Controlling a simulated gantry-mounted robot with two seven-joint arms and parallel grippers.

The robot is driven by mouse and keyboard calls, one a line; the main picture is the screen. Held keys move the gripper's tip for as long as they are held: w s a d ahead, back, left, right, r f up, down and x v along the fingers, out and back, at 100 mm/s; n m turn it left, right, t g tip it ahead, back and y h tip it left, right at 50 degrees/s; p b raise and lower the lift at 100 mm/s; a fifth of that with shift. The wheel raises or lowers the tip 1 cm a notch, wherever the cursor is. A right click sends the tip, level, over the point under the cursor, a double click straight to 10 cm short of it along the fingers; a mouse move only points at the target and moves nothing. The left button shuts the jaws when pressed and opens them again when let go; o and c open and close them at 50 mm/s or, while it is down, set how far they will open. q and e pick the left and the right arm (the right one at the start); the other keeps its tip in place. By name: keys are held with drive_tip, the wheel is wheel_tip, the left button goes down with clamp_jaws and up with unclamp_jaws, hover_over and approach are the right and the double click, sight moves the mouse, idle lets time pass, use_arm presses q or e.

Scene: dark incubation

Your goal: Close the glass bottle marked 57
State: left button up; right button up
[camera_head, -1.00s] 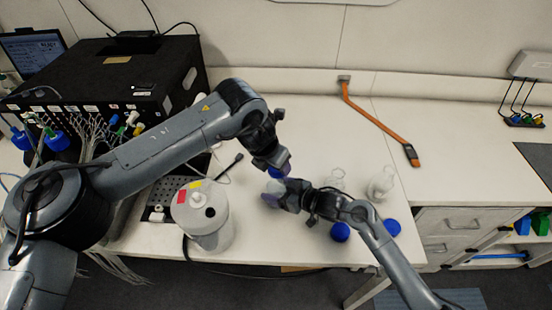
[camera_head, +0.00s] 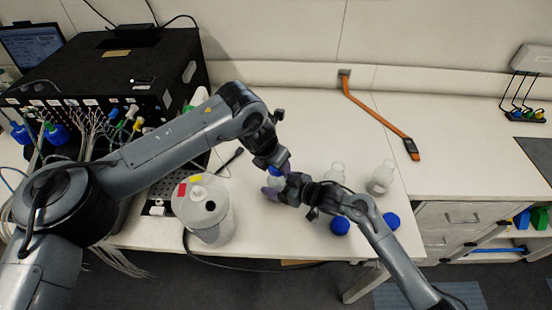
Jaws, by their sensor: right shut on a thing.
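My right gripper (camera_head: 276,188) is shut on a small clear glass bottle (camera_head: 275,181) left of the middle of the bench. A blue cap (camera_head: 277,171) is at the top of this bottle, right under my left gripper (camera_head: 272,165). Whether the cap touches the bottle's neck, and whether the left fingers grip it, is too small to tell. Two more clear bottles, one by my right wrist (camera_head: 336,172) and one farther right (camera_head: 382,178), stand on the bench without caps. No number is readable on any bottle.
Two blue caps lie near the front edge, one left (camera_head: 340,227) and one right (camera_head: 392,221). A white canister (camera_head: 205,222) stands left of the grippers. A black instrument (camera_head: 130,75) is at the back left. An orange strap (camera_head: 375,115) lies behind; the bench's back middle is clear.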

use_arm(q)
drive_tip(key=shift+f, duration=0.55)
idle(0.6)
use_arm(e)
clamp_jaws()
use_arm(q)
drive_tip(key=m+g+h, duration=0.1)
drive_tip(key=m, duration=0.3)
drive_tip(key=shift+w+a+f, duration=0.1)
drive_tip(key=shift+w, duration=0.05)
drive_tip(key=m, duration=0.2)
drive_tip(key=m+g, duration=0.1)
drive_tip(key=m, duration=0.1)
drive_tip(key=shift+w+f+g+h, duration=0.1)
drive_tip(key=shift+g+h, duration=0.2)
drive_tip(key=m+g, duration=0.1)
drive_tip(key=m, duration=0.2)
drive_tip(key=shift+w+f, duration=0.1)
drive_tip(key=shift+w, duration=0.05)
drive_tip(key=m+g, duration=0.1)
drive_tip(key=m, duration=0.2)
drive_tip(key=shift+w, duration=0.15)
use_arm(e)
drive_tip(key=shift+a, duration=0.1)
use_arm(q)
drive_tip(key=shift+m+g, duration=0.5)
drive_tip(key=shift+m, duration=0.6)
